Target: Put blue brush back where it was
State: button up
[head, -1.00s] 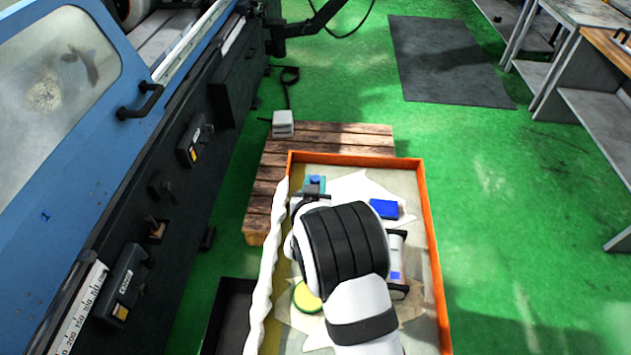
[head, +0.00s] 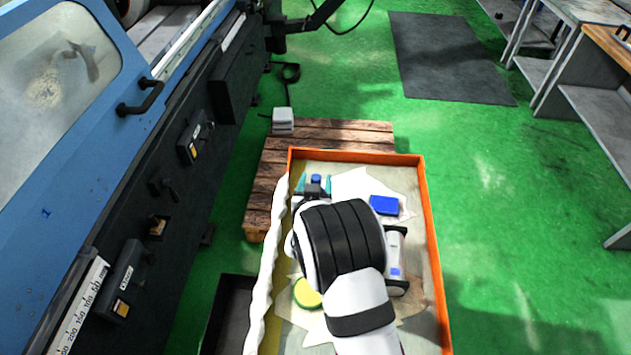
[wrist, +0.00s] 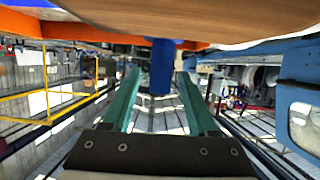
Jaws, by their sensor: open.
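A small blue upright piece, which looks like the blue brush (head: 316,179), is at the far left end of the orange-rimmed tray (head: 424,215). In the wrist view the blue piece (wrist: 162,66) shows between and just beyond my teal fingertips, with a gap on both sides. My gripper (head: 314,185) is open around it, one finger on each side; it also shows in the wrist view (wrist: 160,76). Most of the brush is hidden from the head camera, and its bristles cannot be made out.
A flat blue block (head: 384,205), a white cylindrical item (head: 396,262) and a yellow-green round item (head: 306,293) lie in the tray. A wooden pallet (head: 345,134) is behind it.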

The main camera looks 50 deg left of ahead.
jog(key=shift+r, duration=0.4)
jog(key=v, duration=1.2)
jog(key=shift+r, duration=0.2)
jog(key=shift+w+d+r, duration=0.1)
jog(key=shift+w+d, duration=0.1)
jog(key=shift+w, duration=0.05)
jog(key=w+d+r+m+g+h, duration=0.2)
jog(key=w+d+m, duration=0.15)
jog(key=d, duration=0.45)
jog(key=w+d+r+m+g+h, duration=0.1)
jog(key=w+d+r+m+h, duration=0.2)
jog(key=d, duration=0.6)
jog(key=s+d+r+m+g+h, duration=0.1)
jog(key=s+d+m+g, duration=0.15)
jog(key=d, duration=0.55)
jog(key=s+d+r+m+g+h, duration=0.1)
jog(key=s+d, duration=0.3)
jog(key=d, duration=0.4)
jog(key=s+d+r+m+g+h, duration=0.1)
jog(key=s+d+r+m+g, duration=0.1)
jog(key=s+d, duration=0.5)
jog(key=s+m+g, duration=0.1)
jog(key=s+m, duration=0.1)
jog(key=s, duration=0.2)
jog(key=shift+m, duration=0.3)
